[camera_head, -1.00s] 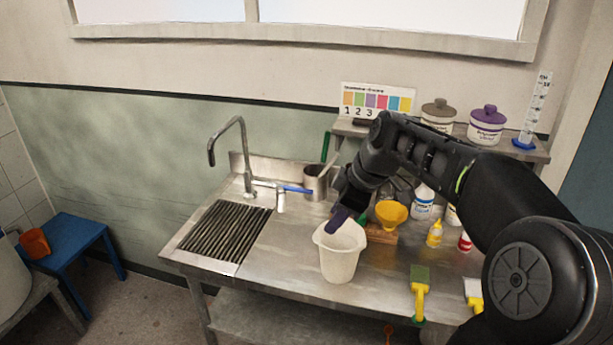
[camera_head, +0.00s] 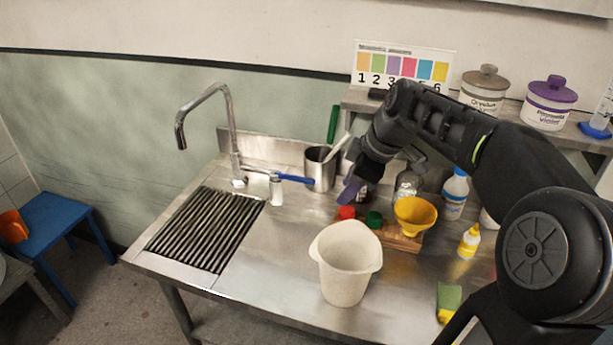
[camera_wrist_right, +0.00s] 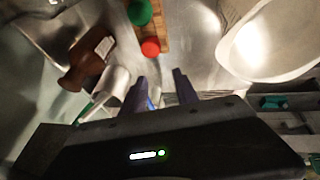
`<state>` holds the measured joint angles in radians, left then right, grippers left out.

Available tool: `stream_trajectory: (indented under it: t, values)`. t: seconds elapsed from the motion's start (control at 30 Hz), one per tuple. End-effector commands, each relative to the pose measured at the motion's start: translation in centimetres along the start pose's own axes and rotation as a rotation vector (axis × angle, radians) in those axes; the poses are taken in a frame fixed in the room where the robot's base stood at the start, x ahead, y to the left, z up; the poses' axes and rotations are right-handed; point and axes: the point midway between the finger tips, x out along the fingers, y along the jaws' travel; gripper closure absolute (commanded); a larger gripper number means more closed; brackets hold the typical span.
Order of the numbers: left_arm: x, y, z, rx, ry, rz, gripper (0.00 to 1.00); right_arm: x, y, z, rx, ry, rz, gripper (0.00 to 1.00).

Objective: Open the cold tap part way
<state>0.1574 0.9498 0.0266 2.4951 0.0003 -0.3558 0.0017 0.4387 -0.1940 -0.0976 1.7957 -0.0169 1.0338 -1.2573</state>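The steel tap has a tall curved spout (camera_head: 226,100) behind the drain grate. A blue lever (camera_head: 296,179) sticks out to the right from its base, above a short pale cylinder (camera_head: 276,190). I take the blue lever for the cold tap. My right gripper (camera_head: 350,190) is to the right of the lever, past the steel pot and apart from the lever. In the right wrist view its two purple fingers (camera_wrist_right: 160,90) are spread with nothing between them. My left gripper is not in view.
A steel pot (camera_head: 320,170) with handles sticking up stands right beside the lever. A white jug (camera_head: 345,270) stands in front of my gripper. A wooden block (camera_head: 400,238) with red and green caps and a yellow funnel (camera_head: 415,213) is to the right. The grate (camera_head: 207,230) is empty.

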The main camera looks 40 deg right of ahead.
Motion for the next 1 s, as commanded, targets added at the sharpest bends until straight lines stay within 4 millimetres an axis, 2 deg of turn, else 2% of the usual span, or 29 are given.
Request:
stream_trajectory:
  t: [0.03, 0.1, 0.63, 0.77, 1.0]
  values:
    - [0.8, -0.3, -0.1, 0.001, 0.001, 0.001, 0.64, 0.8, -0.2, 0.3, 0.0, 0.0, 0.0, 0.64]
    - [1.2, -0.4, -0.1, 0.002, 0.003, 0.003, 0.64, 1.2, -0.3, 0.5, 0.0, 0.0, 0.0, 0.64]
    - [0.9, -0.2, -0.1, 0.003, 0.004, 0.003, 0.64, 1.3, 0.0, 0.0, 0.0, -0.001, -0.001, 0.64]
    - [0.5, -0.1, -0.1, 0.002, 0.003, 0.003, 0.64, 1.8, 0.5, -1.0, -0.002, -0.002, -0.003, 0.64]
    - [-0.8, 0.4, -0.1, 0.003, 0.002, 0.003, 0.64, 3.5, 2.3, -4.7, -0.003, 0.0, -0.004, 0.64]
